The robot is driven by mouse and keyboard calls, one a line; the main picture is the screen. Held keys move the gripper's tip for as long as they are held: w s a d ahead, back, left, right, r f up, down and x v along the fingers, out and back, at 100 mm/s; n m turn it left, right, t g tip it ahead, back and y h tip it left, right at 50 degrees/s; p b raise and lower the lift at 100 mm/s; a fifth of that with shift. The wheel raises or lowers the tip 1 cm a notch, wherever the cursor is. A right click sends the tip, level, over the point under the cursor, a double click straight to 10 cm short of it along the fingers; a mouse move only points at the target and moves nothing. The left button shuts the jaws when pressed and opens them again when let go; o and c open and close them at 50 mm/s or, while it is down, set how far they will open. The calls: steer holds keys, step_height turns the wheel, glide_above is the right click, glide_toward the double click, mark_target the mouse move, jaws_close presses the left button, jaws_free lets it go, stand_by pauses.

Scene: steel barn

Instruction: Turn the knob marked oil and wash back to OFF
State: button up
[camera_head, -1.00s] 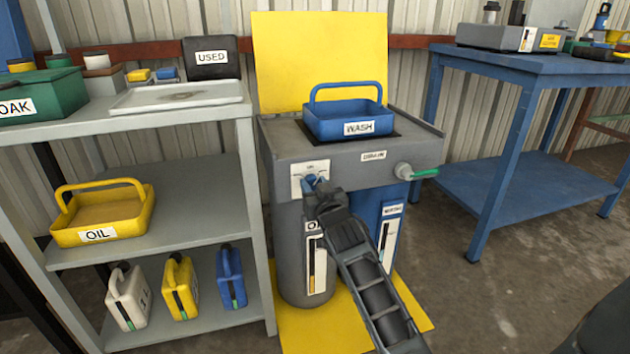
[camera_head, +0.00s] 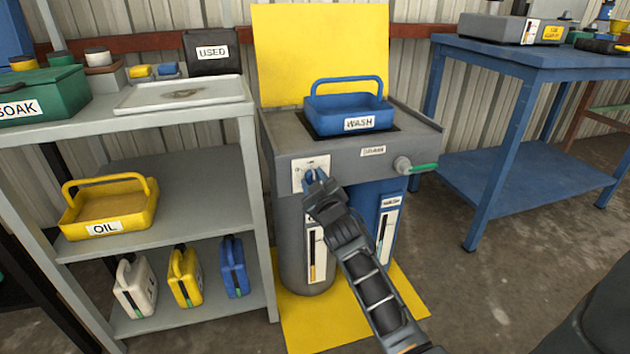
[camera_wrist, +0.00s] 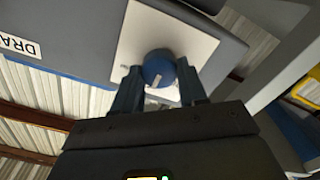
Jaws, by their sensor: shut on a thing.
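The blue round knob (camera_wrist: 158,68) sits on a white plate (camera_wrist: 190,40) on the grey washing station's front. In the wrist view the two fingers of my gripper (camera_wrist: 158,85) lie on either side of the knob and are shut on it. A pale pointer mark shows on the knob's face. In the head view my gripper (camera_head: 316,176) reaches the white plate (camera_head: 299,177) and largely hides the knob. The lettering around the knob is too small to read.
A blue WASH tray (camera_head: 350,112) sits on top of the station. A drain valve with a green handle (camera_head: 424,168) is to the right. A grey shelf with a yellow OIL tray (camera_head: 110,215) stands left, and a blue table (camera_head: 520,170) right.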

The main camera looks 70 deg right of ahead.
stand_by(0.3)
steer(key=o, duration=1.1)
steer(key=shift+c, duration=0.2)
steer(key=b+v, duration=0.1)
steer(key=v, duration=0.7)
